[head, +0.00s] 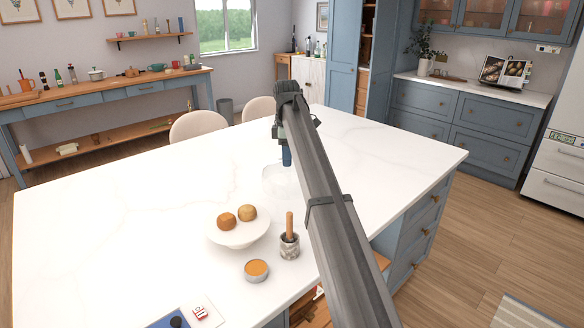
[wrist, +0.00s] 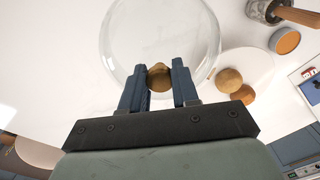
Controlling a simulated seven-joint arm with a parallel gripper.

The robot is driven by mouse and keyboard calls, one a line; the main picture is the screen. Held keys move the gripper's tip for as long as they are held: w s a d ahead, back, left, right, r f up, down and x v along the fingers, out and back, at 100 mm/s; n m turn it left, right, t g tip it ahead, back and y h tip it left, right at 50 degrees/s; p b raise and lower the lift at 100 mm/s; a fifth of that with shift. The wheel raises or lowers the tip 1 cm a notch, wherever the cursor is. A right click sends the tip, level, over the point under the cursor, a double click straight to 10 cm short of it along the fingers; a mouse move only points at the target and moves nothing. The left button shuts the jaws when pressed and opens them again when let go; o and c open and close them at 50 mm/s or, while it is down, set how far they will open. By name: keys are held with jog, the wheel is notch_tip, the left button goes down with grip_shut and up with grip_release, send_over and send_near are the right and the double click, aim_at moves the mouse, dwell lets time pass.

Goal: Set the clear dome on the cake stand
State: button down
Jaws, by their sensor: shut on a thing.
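The clear dome (head: 274,180) is a see-through bowl shape with a round brown knob (wrist: 159,79) on top. My gripper (head: 287,160) is shut on this knob; in the wrist view its two blue fingers (wrist: 163,80) stand on either side of it. The dome's glass (wrist: 135,35) fills the upper middle of that view. The white cake stand (head: 240,238) holds two brown round cakes (head: 227,221). In the head view the dome is behind and to the right of the stand. I cannot tell whether the dome's rim touches the counter.
A mortar with a wooden pestle (head: 290,243) stands right of the cake stand, and an orange-topped tin (head: 256,269) stands in front. A blue-and-white item (head: 186,317) lies at the front edge. The white counter (head: 110,210) is clear on the left. Two chairs (head: 199,124) stand behind it.

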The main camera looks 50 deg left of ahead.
jog(key=s+a+r+n, duration=0.1)
jog(key=s+a+r, duration=0.15)
jog(key=s, duration=0.45)
jog(key=s+a+r+n, duration=0.1)
jog(key=s+r, duration=0.2)
jog(key=s, duration=0.4)
jog(key=s+d+r+m, duration=0.2)
jog(key=s+d, duration=0.3)
jog(key=s, duration=0.2)
jog(key=shift+f, duration=0.25)
notch_tip(320, 180, down, 9)
jog(key=shift+f, duration=0.1)
dwell(0.3)
jog(key=c, duration=0.8)
grip_release()
jog(key=shift+o, duration=0.2)
